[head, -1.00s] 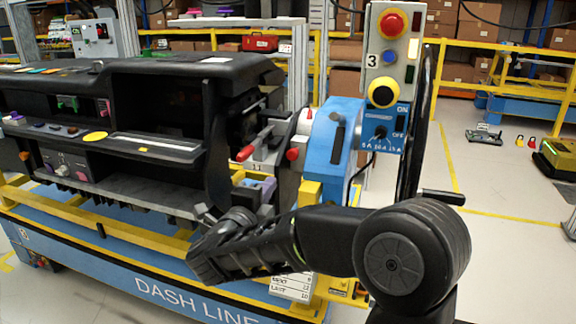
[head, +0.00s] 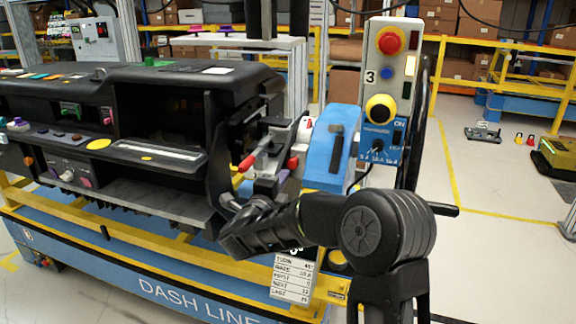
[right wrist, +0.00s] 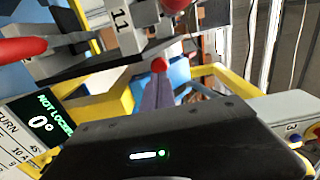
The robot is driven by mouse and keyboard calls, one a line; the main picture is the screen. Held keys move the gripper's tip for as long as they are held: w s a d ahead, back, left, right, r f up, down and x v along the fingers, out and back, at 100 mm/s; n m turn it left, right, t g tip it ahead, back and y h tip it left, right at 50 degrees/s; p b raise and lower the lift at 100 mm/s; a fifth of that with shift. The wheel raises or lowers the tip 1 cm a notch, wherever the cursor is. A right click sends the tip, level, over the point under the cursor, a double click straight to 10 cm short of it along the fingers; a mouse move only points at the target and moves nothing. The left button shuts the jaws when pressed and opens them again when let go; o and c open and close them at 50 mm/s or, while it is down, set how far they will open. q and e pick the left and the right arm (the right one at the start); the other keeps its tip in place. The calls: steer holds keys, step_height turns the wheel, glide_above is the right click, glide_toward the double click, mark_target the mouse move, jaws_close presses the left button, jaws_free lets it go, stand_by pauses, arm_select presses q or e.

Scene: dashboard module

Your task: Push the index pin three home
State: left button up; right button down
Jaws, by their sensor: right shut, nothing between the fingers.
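One red knob (head: 293,163) shows beside the fixture in the head view, and a red lever (head: 247,163) sits further left. I cannot tell which is index pin three. My right gripper (head: 281,179) is low in front of the fixture. In the right wrist view its narrow fingers (right wrist: 158,88) are shut and empty, pointing at a small red knob (right wrist: 160,65); contact cannot be told. A screen (right wrist: 43,115) reads NOT LOCKED, 0°. My left gripper is not in view.
The black dashboard (head: 160,72) sits on a blue and yellow line frame. A control post (head: 385,75) marked 3 stands right behind the fixture.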

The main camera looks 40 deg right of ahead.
mark_target(293, 164)
steer(key=x, duration=0.4)
steer(key=shift+w+d+p, duration=0.1)
steer(key=shift+d+p, duration=0.15)
steer(key=shift+p, duration=0.1)
steer(key=shift+b+x, duration=0.85)
steer(key=shift+x, duration=0.25)
steer(key=shift+d, duration=0.1)
steer(key=shift+r, duration=0.15)
